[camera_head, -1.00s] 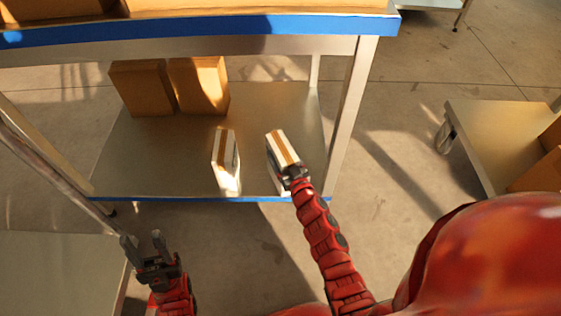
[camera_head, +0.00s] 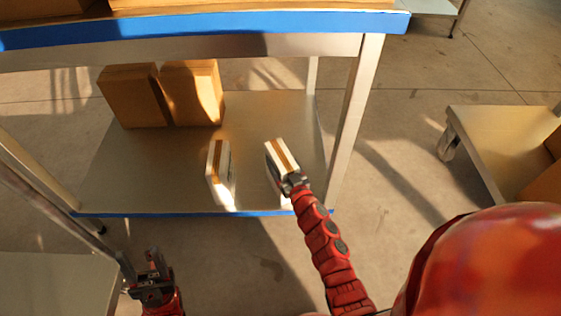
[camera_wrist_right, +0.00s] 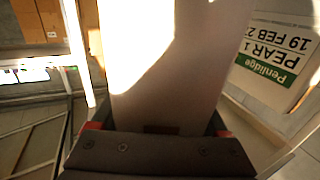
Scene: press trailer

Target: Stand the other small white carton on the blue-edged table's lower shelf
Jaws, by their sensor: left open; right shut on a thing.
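A small white carton with a brown strip (camera_head: 281,153) is in my right gripper (camera_head: 292,182), over the lower shelf's front right part. In the right wrist view this carton (camera_wrist_right: 160,70) fills the middle, between the fingers. I cannot tell whether its base touches the shelf. The other small white carton (camera_head: 219,172) stands on the lower shelf (camera_head: 150,185) to the left of it, with a gap between them. In the right wrist view a printed label on a white face (camera_wrist_right: 277,55) shows at the right. My left gripper (camera_head: 138,266) is open and empty, in front of the shelf at the lower left.
Two brown boxes (camera_head: 160,93) stand at the shelf's back left. The blue-edged tabletop (camera_head: 220,28) overhangs the shelf, and a metal leg (camera_head: 355,110) stands right of the held carton. A low trolley with boxes (camera_head: 500,140) is at the right.

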